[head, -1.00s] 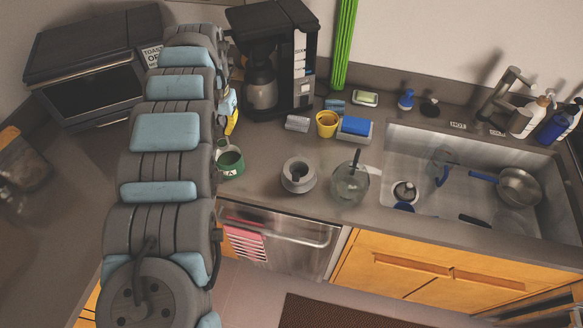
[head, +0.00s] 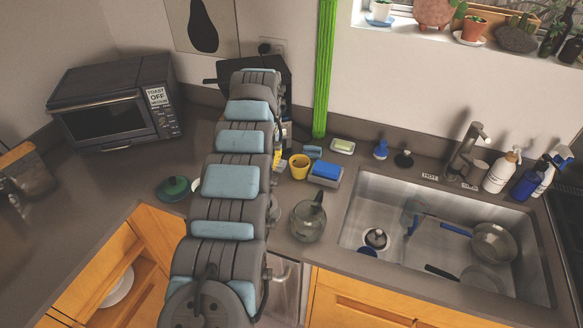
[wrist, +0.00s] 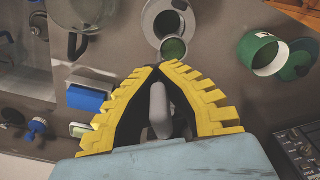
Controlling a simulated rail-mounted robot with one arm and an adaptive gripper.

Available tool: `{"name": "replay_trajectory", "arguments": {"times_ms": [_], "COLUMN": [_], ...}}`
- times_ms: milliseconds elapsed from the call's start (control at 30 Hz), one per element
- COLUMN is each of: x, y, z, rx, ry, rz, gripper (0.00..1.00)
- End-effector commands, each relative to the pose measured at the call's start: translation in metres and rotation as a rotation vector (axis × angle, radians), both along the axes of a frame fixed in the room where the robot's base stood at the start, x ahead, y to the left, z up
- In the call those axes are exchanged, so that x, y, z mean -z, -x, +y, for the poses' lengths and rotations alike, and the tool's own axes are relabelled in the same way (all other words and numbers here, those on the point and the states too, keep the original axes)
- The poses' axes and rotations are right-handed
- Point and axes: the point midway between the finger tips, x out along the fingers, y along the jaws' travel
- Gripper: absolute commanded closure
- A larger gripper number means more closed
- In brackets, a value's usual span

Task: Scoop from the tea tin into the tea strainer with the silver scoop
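In the wrist view my gripper (wrist: 158,70) is closed at its fingertips. Just beyond the tips is a small round silver scoop bowl (wrist: 173,49) with dark green contents; its handle is mostly hidden by the fingers. The bowl overlaps the near edge of the round grey tea strainer (wrist: 150,22) on the counter; I cannot tell its height above it. The green tea tin (wrist: 262,55) stands to the right, open, its pale rim showing. Its green lid (wrist: 300,62) lies beside it and also shows in the head view (head: 174,188). There, my arm hides the gripper and most of the strainer.
A glass teapot (head: 307,222) stands right of my arm, near the strainer. A yellow cup (head: 299,167) and a blue sponge (head: 326,170) on a holder are behind it. The sink (head: 400,262) with pans is right; a toaster oven (head: 112,112) is back left.

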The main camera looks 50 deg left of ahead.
Motion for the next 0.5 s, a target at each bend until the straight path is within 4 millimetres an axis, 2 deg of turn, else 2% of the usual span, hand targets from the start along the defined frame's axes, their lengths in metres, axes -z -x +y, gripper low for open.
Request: {"name": "replay_trajectory", "arguments": {"times_ms": [100, 500], "x": [-0.0014, 0.0007], "y": [0.0072, 0.0128], "z": [0.0056, 0.0091], "rx": [-0.031, -0.032], "ry": [0.0, 0.02], "rz": [-0.001, -0.038], "gripper": [1.0, 1.0]}}
